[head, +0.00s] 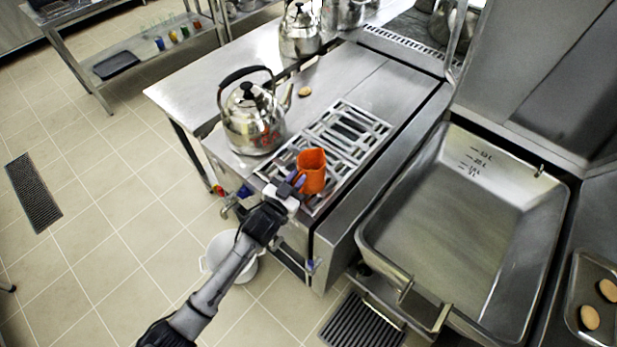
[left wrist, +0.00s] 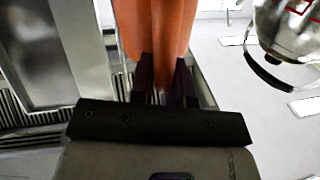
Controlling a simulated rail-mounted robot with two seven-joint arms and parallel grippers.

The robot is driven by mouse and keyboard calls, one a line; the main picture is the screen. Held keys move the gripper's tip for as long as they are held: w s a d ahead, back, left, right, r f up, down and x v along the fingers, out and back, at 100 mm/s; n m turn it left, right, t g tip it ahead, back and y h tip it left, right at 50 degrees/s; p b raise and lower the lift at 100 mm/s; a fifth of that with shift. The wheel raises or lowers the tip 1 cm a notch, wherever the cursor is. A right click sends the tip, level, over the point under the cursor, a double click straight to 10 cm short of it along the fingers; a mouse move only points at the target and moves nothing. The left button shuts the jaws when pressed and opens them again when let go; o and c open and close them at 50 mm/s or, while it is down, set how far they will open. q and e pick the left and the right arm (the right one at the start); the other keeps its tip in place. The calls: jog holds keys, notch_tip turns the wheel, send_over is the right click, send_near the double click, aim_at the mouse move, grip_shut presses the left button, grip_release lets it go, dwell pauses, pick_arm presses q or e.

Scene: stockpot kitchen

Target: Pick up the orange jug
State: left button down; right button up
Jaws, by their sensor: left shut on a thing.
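The orange jug (head: 312,172) is over the front part of the stove grate in the head view. It looks upright; I cannot tell whether its base touches the grate. My left gripper (head: 295,182) reaches it from the front left and is shut on it. In the left wrist view the jug (left wrist: 155,28) fills the upper middle, with the dark fingers (left wrist: 163,75) against its lower visible part. My right gripper is in neither view.
A large steel kettle (head: 252,122) stands close to the jug's left. The grate (head: 345,135) lies under and behind it. A deep steel pan (head: 450,225) is to the right. A white bucket (head: 222,250) stands on the floor below. Bare counter (head: 215,80) lies beyond the kettle.

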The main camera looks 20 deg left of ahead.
pick_arm(q)
jog(key=shift+r, duration=0.1)
jog(key=shift+r, duration=0.5)
jog(key=s+d+r+p, duration=0.1)
jog(key=s+d+r, duration=0.2)
jog(key=d+r, duration=0.7)
jog(key=shift+d, duration=0.6)
jog(key=shift+s, duration=0.1)
